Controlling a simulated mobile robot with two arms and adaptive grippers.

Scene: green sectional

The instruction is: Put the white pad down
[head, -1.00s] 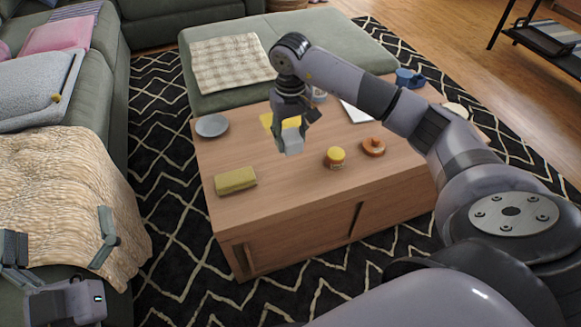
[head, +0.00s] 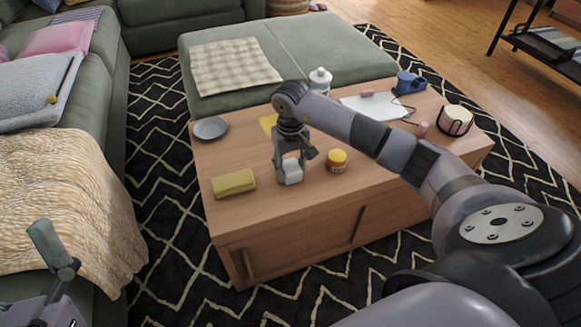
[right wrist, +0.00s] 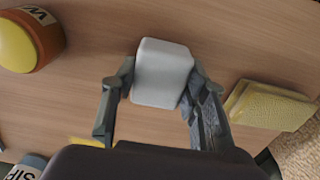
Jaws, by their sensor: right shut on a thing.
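The white pad (head: 292,174) is a small whitish block with rounded edges. My right gripper (head: 288,168) is shut on it, low over the front part of the wooden coffee table (head: 290,222). In the right wrist view the white pad (right wrist: 162,73) sits between the two fingers, one on each side. I cannot tell whether its underside touches the table top. My left gripper (head: 52,262) is partly cut off at the lower left, beside the sofa blanket, away from the table.
A yellow sponge-like block (head: 234,183) lies left of the pad; a yellow-lidded jar (head: 337,160) stands to its right. A grey plate (head: 211,128) is at the left edge. A white bottle (head: 320,80), blue mug (head: 410,82) and candle (head: 456,120) stand farther back. Bare wood lies in front.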

